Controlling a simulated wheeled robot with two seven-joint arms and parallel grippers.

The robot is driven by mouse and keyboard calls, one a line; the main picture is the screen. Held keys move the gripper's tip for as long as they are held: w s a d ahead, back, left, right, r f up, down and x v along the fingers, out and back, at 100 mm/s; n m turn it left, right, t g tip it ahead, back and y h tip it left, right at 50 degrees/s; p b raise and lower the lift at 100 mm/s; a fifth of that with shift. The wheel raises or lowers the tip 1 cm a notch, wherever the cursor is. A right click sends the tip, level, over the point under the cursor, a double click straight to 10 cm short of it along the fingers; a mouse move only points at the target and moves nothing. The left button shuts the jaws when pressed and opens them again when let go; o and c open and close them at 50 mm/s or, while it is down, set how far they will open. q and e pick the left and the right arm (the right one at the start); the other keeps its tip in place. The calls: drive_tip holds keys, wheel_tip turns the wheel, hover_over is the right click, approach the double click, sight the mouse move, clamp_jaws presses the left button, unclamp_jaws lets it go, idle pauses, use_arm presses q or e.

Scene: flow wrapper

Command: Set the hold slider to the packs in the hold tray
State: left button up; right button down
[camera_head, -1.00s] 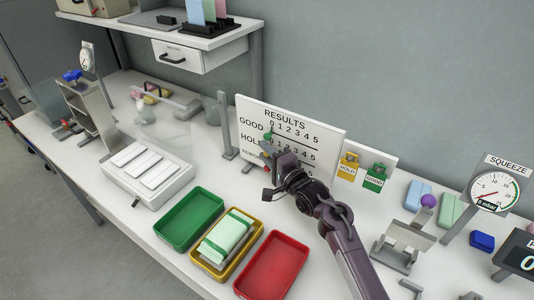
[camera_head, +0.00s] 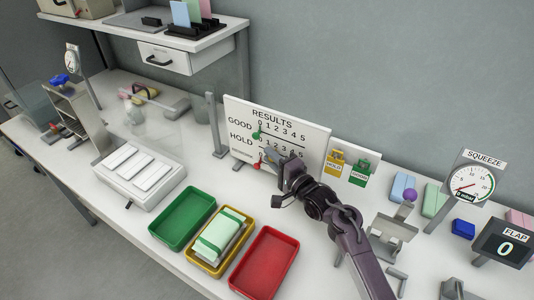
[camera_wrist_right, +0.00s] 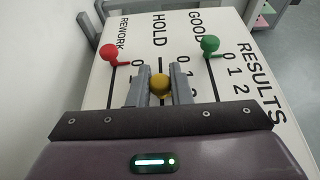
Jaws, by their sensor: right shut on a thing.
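The results board (camera_head: 313,140) stands upright at the back of the table, with rows GOOD, HOLD and REWORK. My right gripper (camera_wrist_right: 158,92) is shut on the yellow hold knob (camera_wrist_right: 159,85); its fingers lie either side of it. The knob sits past the 0 of the HOLD row, near 1 or 2; which exactly I cannot tell. The green knob (camera_wrist_right: 210,45) and red knob (camera_wrist_right: 112,53) are at the zero ends of their rows. The yellow hold tray (camera_head: 203,265) holds pale green packs (camera_head: 220,233), seemingly stacked; the number is unclear. My left gripper is out of view.
A green tray (camera_head: 182,218) and a red tray (camera_head: 265,263) flank the yellow one. Yellow and green tags (camera_head: 359,172) stand right of the board. A squeeze gauge (camera_head: 468,184) and flap display (camera_head: 505,243) are at the right. A white panelled box (camera_head: 140,176) is at left.

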drive_tip(key=c, duration=1.3)
unclamp_jaws()
drive_tip(key=shift+c, duration=0.2)
drive_tip(key=b+v, duration=0.1)
drive_tip(key=v, duration=0.6)
drive_tip(key=shift+s+d, duration=0.2)
drive_tip(key=shift+s, duration=0.15)
drive_tip(key=shift+f, duration=0.1)
